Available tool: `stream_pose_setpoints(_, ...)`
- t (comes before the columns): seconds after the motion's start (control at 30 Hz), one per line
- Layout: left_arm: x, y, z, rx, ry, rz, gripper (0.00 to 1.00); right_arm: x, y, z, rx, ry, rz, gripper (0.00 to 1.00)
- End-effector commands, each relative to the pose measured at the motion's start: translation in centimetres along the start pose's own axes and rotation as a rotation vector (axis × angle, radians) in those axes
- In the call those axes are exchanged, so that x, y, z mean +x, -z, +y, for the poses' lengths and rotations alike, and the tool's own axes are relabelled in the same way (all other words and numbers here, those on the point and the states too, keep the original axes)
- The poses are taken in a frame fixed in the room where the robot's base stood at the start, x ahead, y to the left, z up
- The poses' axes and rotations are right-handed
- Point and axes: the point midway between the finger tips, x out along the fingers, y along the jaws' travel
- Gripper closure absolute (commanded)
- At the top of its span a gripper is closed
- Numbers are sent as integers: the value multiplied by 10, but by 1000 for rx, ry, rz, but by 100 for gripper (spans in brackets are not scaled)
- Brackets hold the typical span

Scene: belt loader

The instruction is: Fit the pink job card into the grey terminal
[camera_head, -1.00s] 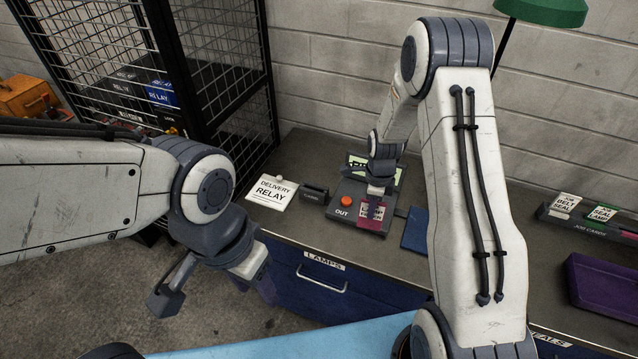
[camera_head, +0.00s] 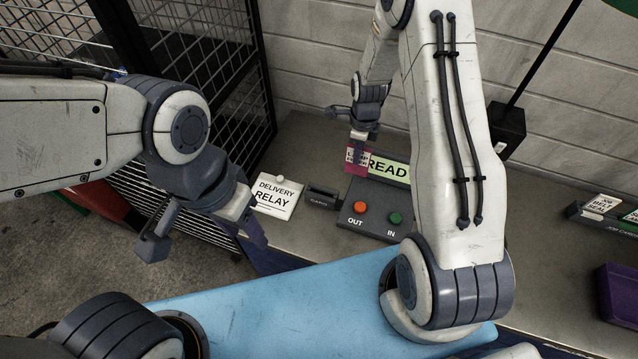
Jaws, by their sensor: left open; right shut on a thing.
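The grey terminal (camera_head: 374,226) stands on the bench, with an orange OUT button (camera_head: 360,207), a green IN button (camera_head: 395,218) and a lit green screen (camera_head: 390,168) reading "READ", the rest hidden by my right arm. My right gripper (camera_head: 360,145) is shut on the pink job card (camera_head: 356,162) at the back of the terminal. The card overlaps the screen's left end in the picture; I cannot tell whether it touches the terminal. My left gripper (camera_head: 207,238) is open and empty, left of the bench, over the floor side.
A "DELIVERY RELAY" card (camera_head: 276,197) and a small dark block (camera_head: 322,197) sit left of the terminal. A black mesh cage (camera_head: 225,90) stands at left. A job-card rack (camera_head: 590,214) and purple tray (camera_head: 618,290) lie at right. A blue surface (camera_head: 290,290) is in front.

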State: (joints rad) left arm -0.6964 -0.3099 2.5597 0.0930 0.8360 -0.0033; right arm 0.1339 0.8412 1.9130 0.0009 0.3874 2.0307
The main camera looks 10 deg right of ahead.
Motion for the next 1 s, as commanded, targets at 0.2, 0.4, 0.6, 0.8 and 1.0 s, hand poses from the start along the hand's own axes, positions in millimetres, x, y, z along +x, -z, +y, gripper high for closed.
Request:
stream_pose_setpoints(0.2,26,-2,-2,2,0,0,50,36,-40,29,-4,-1,1,100)
stream_pose_setpoints(0.4,39,-2,-3,4,0,0,50,58,-72,51,-4,0,0,100)
stream_pose_setpoints(0.6,44,-2,-3,4,0,0,50,65,-85,60,-2,0,0,100)
stream_pose_setpoints(0.8,64,-4,-4,6,0,0,50,93,-85,60,-2,-2,1,100)
stream_pose_setpoints(1.0,70,-4,-5,5,0,0,50,103,-85,59,-2,1,-1,100)
